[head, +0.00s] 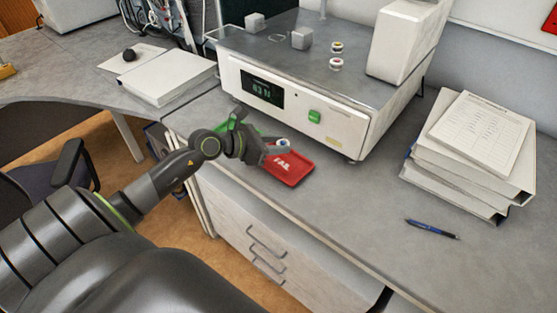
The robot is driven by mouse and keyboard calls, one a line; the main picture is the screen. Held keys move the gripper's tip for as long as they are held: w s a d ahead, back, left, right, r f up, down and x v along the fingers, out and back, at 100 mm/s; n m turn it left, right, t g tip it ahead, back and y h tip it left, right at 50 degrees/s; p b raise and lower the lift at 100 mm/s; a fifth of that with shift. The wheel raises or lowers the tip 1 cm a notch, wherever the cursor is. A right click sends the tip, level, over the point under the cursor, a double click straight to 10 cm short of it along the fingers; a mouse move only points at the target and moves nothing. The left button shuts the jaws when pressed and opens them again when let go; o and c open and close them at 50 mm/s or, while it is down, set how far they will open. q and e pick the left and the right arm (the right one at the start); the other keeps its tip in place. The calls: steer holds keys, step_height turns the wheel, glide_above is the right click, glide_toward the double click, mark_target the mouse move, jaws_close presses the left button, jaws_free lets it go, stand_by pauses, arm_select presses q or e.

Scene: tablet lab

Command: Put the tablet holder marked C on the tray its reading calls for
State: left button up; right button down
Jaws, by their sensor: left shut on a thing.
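My left gripper (271,150) is over the near edge of the machine's front, at the upper left part of the red tray (292,177) marked FAIL. It is shut on a small white tablet holder (283,142) with a dark bluish top. Its letter cannot be read, and whether it touches the tray cannot be told. A green tray (238,123) lies left of the red one, mostly hidden behind my gripper. Two more small holders (337,47) (336,64) stand on the machine's top; their letters are too small to read. My right gripper is not in view.
The white testing machine (330,130) has a dark display (262,89) with small green digits, perhaps 83 N, and a green button (315,116). Binders with a sheet (480,135) and a blue pen (432,229) lie at right. The counter between tray and pen is clear.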

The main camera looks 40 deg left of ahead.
mark_target(277, 166)
arm_select(q)
step_height(277, 166, down, 6)
stand_by(0.4)
steer(key=shift+f, duration=0.1)
steer(key=o, duration=1)
